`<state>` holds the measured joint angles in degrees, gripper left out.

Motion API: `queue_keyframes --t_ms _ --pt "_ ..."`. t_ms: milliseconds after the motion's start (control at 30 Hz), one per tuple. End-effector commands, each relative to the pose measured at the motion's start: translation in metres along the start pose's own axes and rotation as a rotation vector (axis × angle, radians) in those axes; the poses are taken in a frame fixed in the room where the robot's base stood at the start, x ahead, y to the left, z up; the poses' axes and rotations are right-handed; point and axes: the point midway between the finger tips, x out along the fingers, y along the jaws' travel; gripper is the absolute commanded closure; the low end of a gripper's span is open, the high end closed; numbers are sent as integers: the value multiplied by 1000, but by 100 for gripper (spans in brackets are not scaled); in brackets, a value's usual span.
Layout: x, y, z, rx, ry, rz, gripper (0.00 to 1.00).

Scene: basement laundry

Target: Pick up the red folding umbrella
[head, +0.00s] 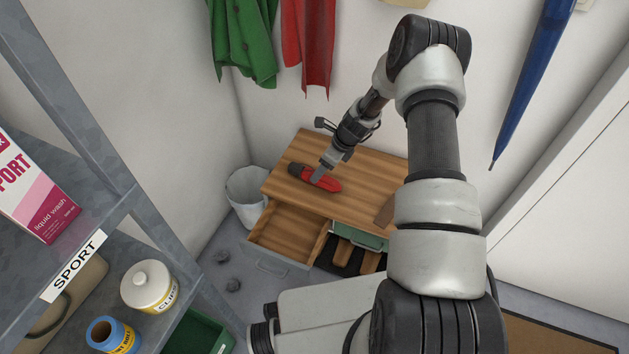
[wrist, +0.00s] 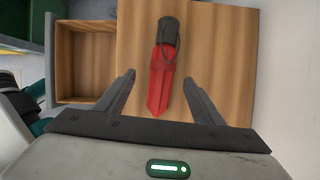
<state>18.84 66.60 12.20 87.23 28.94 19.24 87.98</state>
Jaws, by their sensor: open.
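The red folding umbrella (head: 322,182) lies on the wooden top of a low cabinet (head: 345,205). It has a dark handle with a strap loop, and the handle points to the left in the head view. In the wrist view the umbrella (wrist: 162,75) runs up the picture, handle at the top. My gripper (head: 320,178) is over the umbrella in the head view. In the wrist view my gripper (wrist: 158,80) is open, with one finger on each side of the red part and gaps between. I cannot tell the exact height of the fingertips above the top.
A white bin (head: 246,188) stands left. A blue umbrella (head: 530,80) hangs on the wall.

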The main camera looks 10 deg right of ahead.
Motion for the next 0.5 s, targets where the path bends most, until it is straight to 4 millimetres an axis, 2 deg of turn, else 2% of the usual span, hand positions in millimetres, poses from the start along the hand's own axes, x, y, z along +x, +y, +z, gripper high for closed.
queue_keyframes --t_ms 33,267,500 --pt "9 0 -1 0 0 0 38" --pt "24 -1 -1 0 0 0 38" --pt "60 -5 -2 -1 0 1 38"
